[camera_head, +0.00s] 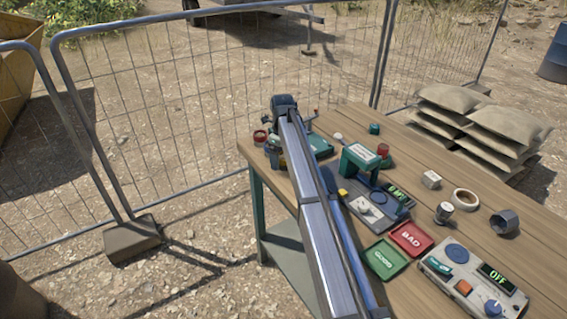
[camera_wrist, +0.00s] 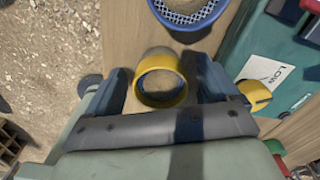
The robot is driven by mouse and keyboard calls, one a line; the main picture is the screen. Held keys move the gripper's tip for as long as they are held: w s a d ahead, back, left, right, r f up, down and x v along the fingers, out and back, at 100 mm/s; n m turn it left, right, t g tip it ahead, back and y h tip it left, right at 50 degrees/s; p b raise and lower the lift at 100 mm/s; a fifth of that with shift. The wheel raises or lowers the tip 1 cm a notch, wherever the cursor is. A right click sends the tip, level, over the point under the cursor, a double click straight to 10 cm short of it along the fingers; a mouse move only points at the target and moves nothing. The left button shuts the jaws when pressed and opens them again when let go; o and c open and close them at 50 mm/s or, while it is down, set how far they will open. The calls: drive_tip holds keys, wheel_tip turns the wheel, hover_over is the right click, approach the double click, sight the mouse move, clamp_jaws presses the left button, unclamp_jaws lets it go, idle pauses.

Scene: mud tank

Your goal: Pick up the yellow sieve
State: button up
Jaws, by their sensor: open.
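A yellow ring-shaped piece (camera_wrist: 178,96), which looks like the yellow sieve, stands on the wooden table in the wrist view. Its mesh cannot be made out. My gripper (camera_wrist: 164,76) is open, with one dark finger on each side of it. A gap shows at the left finger; whether the right finger touches it I cannot tell. In the head view my arm runs over the far left end of the table, and I cannot make out the yellow sieve there.
A blue sieve (camera_wrist: 187,17) with pale mesh lies just beyond the yellow one. A teal device (camera_wrist: 282,50) with a yellow knob (camera_wrist: 256,96) stands close on the right. The table edge is close on the left. Green (camera_head: 383,259) and red (camera_head: 411,238) trays lie nearer.

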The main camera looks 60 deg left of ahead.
drive_tip(key=c, duration=1.1)
